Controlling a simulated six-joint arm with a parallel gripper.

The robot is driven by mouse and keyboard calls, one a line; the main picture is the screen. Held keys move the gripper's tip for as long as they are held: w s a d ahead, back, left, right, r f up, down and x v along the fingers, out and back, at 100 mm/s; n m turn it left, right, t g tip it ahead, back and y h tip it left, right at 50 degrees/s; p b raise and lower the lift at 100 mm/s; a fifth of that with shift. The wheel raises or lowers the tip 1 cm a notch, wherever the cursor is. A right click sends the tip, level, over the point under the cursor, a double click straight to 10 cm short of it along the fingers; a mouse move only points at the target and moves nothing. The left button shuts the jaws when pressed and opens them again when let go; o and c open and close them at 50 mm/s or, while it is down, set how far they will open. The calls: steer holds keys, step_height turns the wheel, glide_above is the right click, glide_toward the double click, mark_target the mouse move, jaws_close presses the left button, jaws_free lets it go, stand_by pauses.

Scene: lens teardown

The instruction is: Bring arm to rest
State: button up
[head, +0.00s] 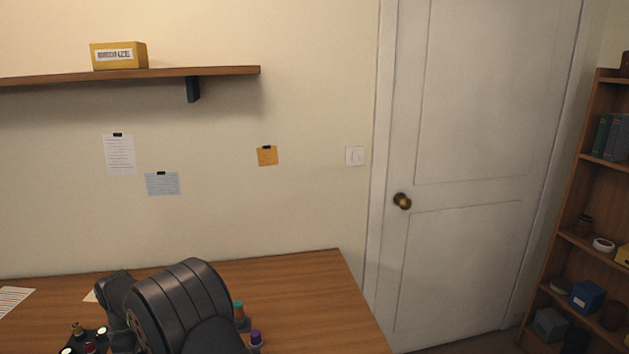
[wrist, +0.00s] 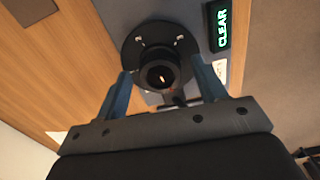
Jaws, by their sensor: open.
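My gripper (wrist: 167,90) shows in the wrist view with its two blue-grey fingers spread apart. A black round lens part (wrist: 160,72) with a dark flange and small screws appears between and beyond the fingers. I cannot tell whether the fingers touch it; no grip on it shows. It sits on a grey plate (wrist: 118,14) over the wooden table. In the head view my dark arm covers the front of the table, and the gripper is not visible there.
The wooden table (head: 300,290) has a clear right part. Small bottles with teal and purple caps (head: 256,338) stand beside my arm, and a dark holder with small items (head: 88,338) is at left. A green "CLEAR" sign (wrist: 222,27) is near the lens. A door (head: 470,170) and bookshelf are at right.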

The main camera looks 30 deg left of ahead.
steer(key=shift+n, duration=0.4)
stand_by(1.9)
steer(key=m, duration=0.4)
steer(key=shift+m, duration=0.3)
steer(key=m, duration=0.5)
stand_by(0.6)
